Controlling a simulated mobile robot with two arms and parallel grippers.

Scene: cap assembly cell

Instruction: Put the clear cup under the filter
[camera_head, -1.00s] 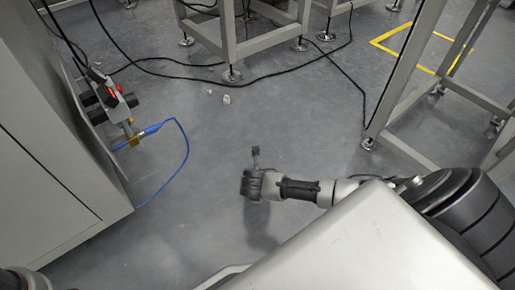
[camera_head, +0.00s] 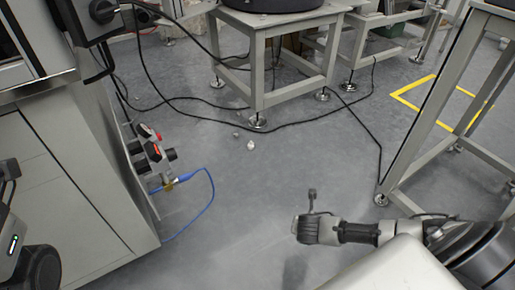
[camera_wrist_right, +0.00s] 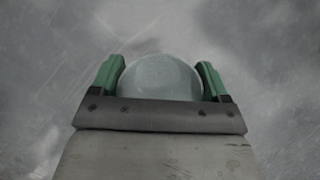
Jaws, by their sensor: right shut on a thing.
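My right gripper (camera_wrist_right: 161,70) is shut on a pale, see-through round thing that looks like the clear cup (camera_wrist_right: 160,84). Its green fingers press on the left and right sides of the cup in the right wrist view. In the head view my right arm reaches in from the right, and its wrist end (camera_head: 309,230) hangs over the bare floor; the cup cannot be made out there. Part of my left arm shows at the left edge, but its gripper is out of view. I see no filter in either view.
A grey cabinet (camera_head: 75,175) with valves and a blue hose (camera_head: 212,197) stands at the left. A metal-framed table (camera_head: 262,30) stands at the back, another frame (camera_head: 425,105) at the right. Black cables and small white bits (camera_head: 250,145) lie on the floor.

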